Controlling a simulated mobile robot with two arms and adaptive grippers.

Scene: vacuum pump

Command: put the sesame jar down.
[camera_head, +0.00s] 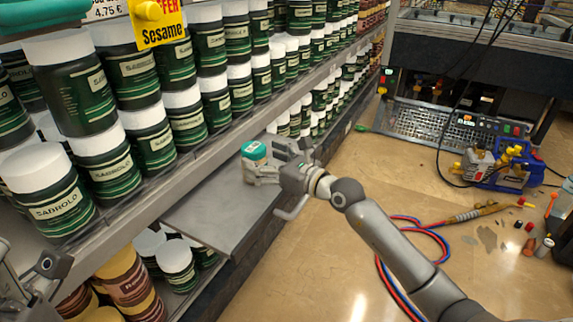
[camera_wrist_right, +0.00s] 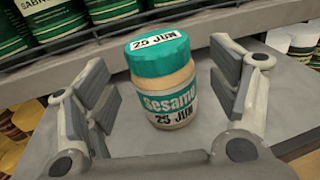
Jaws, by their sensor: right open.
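The sesame jar (camera_wrist_right: 172,82) has a teal lid marked "25 JUN" and a teal and white label. It appears to stand upright on a bare grey shelf board (camera_head: 215,215). In the head view the jar (camera_head: 254,151) shows at the tip of my right arm. My right gripper (camera_wrist_right: 160,98) is open around the jar, with a gap between each finger and its sides. In the head view my right gripper (camera_head: 268,165) partly hides the jar. A grey part of my left gripper (camera_head: 45,268) shows at the lower left edge; its fingers cannot be made out.
Green jars with white lids (camera_head: 72,85) crowd the shelf above, whose metal edge (camera_head: 190,180) runs close beside my right gripper. More jars (camera_head: 175,262) stand below the board. Hoses (camera_head: 425,232) and a blue pump (camera_head: 500,165) lie on the floor at right.

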